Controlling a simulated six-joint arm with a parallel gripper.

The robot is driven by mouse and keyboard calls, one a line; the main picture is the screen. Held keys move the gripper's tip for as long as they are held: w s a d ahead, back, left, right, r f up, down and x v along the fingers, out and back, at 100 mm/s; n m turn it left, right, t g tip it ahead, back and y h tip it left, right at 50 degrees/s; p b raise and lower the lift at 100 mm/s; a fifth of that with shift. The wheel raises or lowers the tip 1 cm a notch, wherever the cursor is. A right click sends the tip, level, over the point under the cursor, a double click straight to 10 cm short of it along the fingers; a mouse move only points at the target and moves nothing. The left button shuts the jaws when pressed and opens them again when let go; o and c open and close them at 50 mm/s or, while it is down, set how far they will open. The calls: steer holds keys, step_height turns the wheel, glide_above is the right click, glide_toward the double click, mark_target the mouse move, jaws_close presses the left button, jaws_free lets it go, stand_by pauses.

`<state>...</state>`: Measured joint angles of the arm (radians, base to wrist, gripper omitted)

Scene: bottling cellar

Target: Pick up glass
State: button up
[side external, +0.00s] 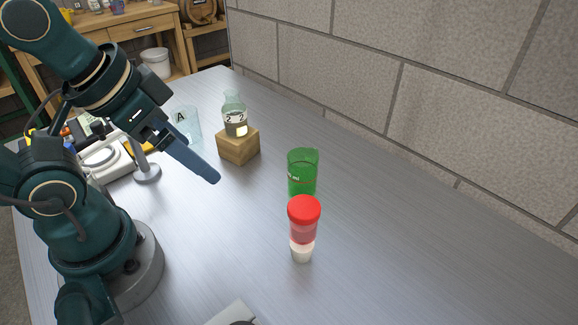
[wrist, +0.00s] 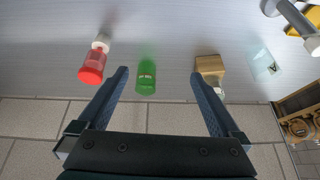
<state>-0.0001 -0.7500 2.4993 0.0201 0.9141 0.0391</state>
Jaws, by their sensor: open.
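A green see-through glass (side external: 302,174) with small white marking stands upright on the grey metal table; it also shows in the wrist view (wrist: 146,77). A clear glass marked A (side external: 187,122) stands further back, partly behind my arm; it shows faintly in the wrist view (wrist: 265,62). My gripper (wrist: 160,73) is open and empty, its fingers spread wide. In the wrist view the green glass appears between the fingers, nearer the left one. In the side view my gripper (side external: 214,179) is above the table, left of the green glass and apart from it.
A red-capped container with a white lower end (side external: 303,230) stands just in front of the green glass. A wooden block (side external: 238,149) carries a clear labelled vessel (side external: 235,118). A stone wall (side external: 450,110) borders the table. The table right of the green glass is clear.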

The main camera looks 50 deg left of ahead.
steer(key=a+f+m+g+y, duration=0.1)
steer(key=a+m+g+y, duration=0.2)
steer(key=a+m+y, duration=0.5)
steer(key=r+m+y, duration=0.1)
steer(key=m+y, duration=0.5)
steer(key=m, duration=0.4)
glide_above(188, 122)
steer(key=s+d, duration=0.2)
steer(key=d, duration=0.2)
steer(key=shift+m, duration=0.8)
steer(key=f, duration=0.3)
steer(key=w+f, duration=0.1)
steer(key=f, duration=0.6)
steer(key=shift+w+a+f, duration=0.1)
steer(key=shift+w+a, duration=0.1)
steer(key=shift+a, duration=0.1)
steer(key=shift+x, duration=3.35)
steer(key=shift+w, duration=0.1)
steer(key=shift+c, duration=0.3)
